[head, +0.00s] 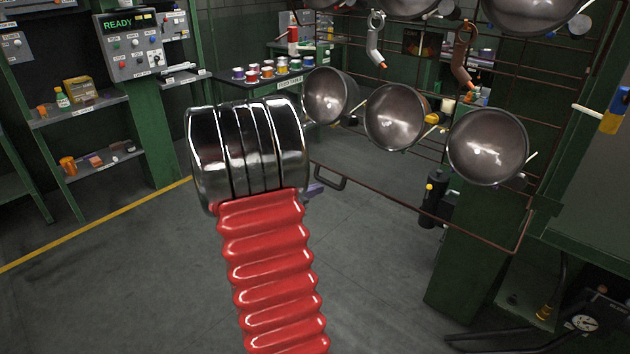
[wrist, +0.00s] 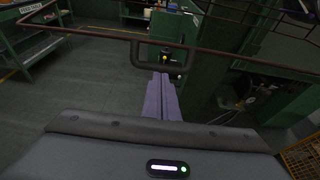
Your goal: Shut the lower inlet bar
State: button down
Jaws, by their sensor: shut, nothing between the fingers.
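The lower inlet bar (head: 425,208) is a thin rust-brown rail below the row of hanging bowls. In the head view it slants down to the right, apparently standing out from the rack. The bar also crosses the upper part of the wrist view (wrist: 90,30). Its dark loop handle (wrist: 135,53) shows there, and near my gripper in the head view (head: 343,182). My gripper (wrist: 161,78) has purple fingers that are shut and empty. The tips overlap the handle's lower edge in the wrist view; I cannot tell whether they touch. In the head view my arm hides most of the gripper (head: 315,190).
Steel bowls (head: 396,117) and hooks (head: 463,55) hang on the wire rack. A green post (head: 470,255) stands behind the bar's right part. A control panel (head: 130,45) reading READY is at left. Open floor (head: 130,270) lies left of my arm.

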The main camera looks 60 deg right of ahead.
jog(key=w+a, duration=0.2)
jog(key=a, duration=0.7)
jog(key=shift+w+a+f, duration=0.15)
jog(key=shift+w+f, duration=0.1)
dwell(0.4)
jog(key=s+a+f+m+g+y, duration=0.2)
jog(key=s+a+f+m+y, duration=0.2)
jog(key=s+a+f+m, duration=0.15)
jog(key=a+m+t+y, duration=0.25)
jog(key=a+m, duration=0.35)
jog(key=a, duration=0.4)
jog(key=w+a+r+m+t+y, duration=0.1)
jog(key=a+r+t+y, duration=0.1)
jog(key=a, duration=0.8)
jog(key=w+a+r+m+t+y, duration=0.1)
jog(key=a+r+t+y, duration=0.2)
jog(key=a+r, duration=0.4)
jog(key=w+a+r+m+t+y, duration=0.1)
jog(key=a+r+t, duration=0.3)
jog(key=a, duration=0.9)
jog(key=shift+a+r+y, duration=0.15)
jog(key=shift+r+y, duration=0.25)
jog(key=shift+y, duration=0.45)
